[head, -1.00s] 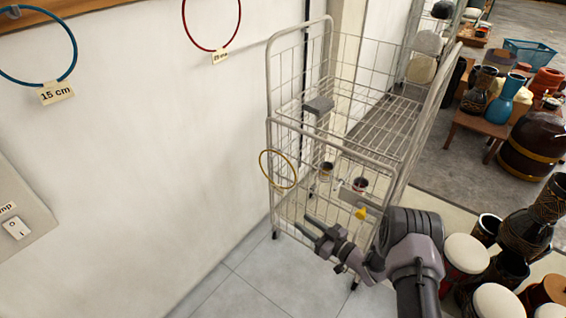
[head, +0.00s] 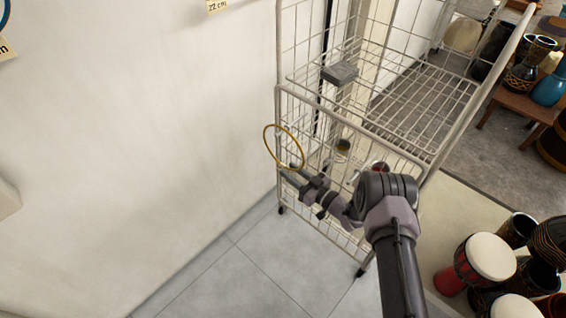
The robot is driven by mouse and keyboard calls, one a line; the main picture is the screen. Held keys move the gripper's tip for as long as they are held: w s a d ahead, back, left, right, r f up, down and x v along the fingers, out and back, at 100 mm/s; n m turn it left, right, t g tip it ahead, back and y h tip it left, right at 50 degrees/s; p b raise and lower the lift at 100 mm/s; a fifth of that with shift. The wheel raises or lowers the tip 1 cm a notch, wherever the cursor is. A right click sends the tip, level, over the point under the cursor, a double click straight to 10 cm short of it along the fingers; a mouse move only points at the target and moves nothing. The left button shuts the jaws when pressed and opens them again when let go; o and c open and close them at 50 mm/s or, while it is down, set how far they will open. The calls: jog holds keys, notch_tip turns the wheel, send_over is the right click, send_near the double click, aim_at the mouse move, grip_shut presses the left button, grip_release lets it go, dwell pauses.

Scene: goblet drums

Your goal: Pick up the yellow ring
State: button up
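The yellow ring (head: 269,150) is a thin hoop at the front left corner post of the wire cage trolley (head: 350,118), tilted, with its left part in front of the white wall. What it hangs on is not clear. My gripper (head: 289,171) is just below the ring's lower right edge, its fingers pointing up and left. The fingers look apart with nothing between them. Whether a fingertip touches the ring or only overlaps it in the picture, I cannot tell.
The trolley's wire bars stand close behind my gripper. A grey box (head: 339,73) sits on its frame, and a small cup (head: 343,147) stands inside. The white wall (head: 140,130) is at left. Drums (head: 485,258) crowd the lower right. The tiled floor (head: 265,272) in front is clear.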

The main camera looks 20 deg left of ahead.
jog(key=shift+w+a, duration=0.25)
jog(key=shift+a, duration=0.25)
jog(key=shift+r, duration=0.15)
grip_shut()
dwell(0.9)
